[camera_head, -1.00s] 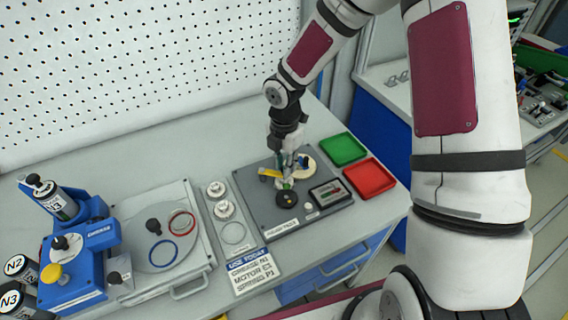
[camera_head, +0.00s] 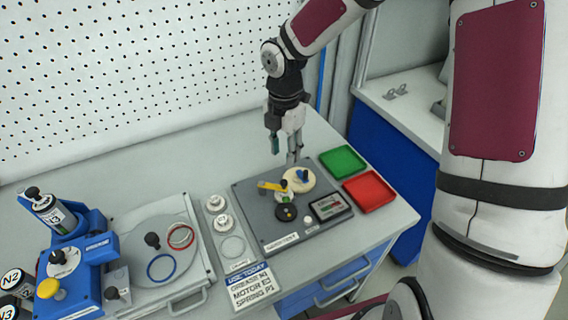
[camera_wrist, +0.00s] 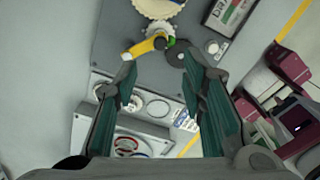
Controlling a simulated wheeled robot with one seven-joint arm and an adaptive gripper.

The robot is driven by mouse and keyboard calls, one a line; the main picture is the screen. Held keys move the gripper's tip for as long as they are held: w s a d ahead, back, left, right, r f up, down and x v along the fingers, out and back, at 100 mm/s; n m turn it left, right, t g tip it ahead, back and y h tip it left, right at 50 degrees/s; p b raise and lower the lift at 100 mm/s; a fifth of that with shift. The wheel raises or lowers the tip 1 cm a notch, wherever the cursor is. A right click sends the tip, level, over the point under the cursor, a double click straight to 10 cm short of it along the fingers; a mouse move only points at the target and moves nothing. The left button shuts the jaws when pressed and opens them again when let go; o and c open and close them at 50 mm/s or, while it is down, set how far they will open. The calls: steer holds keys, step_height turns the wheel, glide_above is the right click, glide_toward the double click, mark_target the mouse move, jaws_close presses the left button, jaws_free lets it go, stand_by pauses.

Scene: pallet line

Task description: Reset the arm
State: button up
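My gripper (camera_head: 284,148) hangs from my arm above the back edge of the grey fixture plate (camera_head: 250,222), fingers pointing down. In the wrist view my gripper (camera_wrist: 158,85) shows its two green-padded fingers well apart with nothing between them. The yellow lever also shows in the wrist view (camera_wrist: 143,47), beyond the fingertips.
A green tray (camera_head: 343,162) and a red tray (camera_head: 369,191) lie right of the plate. Left are a strip with white caps (camera_head: 217,204), a round plate with red and blue rings (camera_head: 161,268) and a blue machine (camera_head: 78,273). A pegboard (camera_head: 130,90) stands behind.

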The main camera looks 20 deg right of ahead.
steer(key=shift+r, duration=0.95)
steer(key=s+d+r+m+t+h, duration=0.2)
steer(key=s+d+r+m, duration=0.2)
steer(key=s+r+m, duration=0.75)
steer(key=s+r+m+t+y, duration=0.2)
steer(key=s+r+m, duration=0.6)
steer(key=s+m, duration=0.4)
steer(key=shift+d+r+m+t, duration=0.3)
steer(key=shift+r+m+t, duration=0.1)
steer(key=shift+m+t, duration=0.4)
steer(key=shift+w, duration=0.1)
